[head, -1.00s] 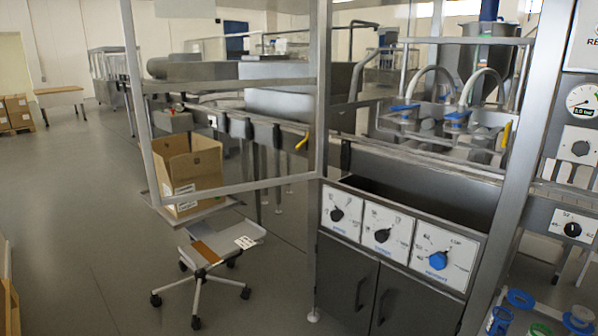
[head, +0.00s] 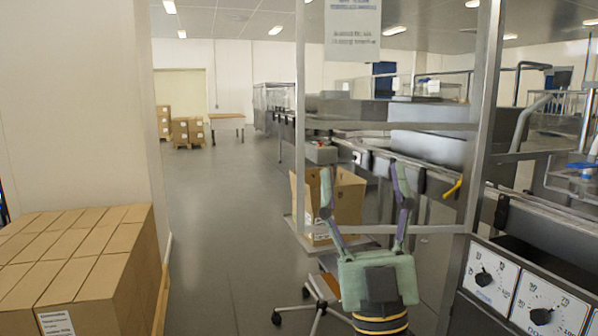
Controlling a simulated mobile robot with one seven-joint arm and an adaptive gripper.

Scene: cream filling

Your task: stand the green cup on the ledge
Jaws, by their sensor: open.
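My gripper (head: 362,182) stands in the lower middle of the head view, pointing up, with its two fingers spread wide apart and nothing between them. Its pale green body and dark wrist are in front of the machine line. I see no green cup in the head view now. I cannot make out which surface is the ledge.
A big stack of cardboard boxes (head: 75,270) stands at the left. A steel machine with a control panel (head: 515,296) is at the right. Behind my gripper are an open carton (head: 349,200) and a wheeled stool (head: 318,290). Clear floor (head: 215,230) runs between.

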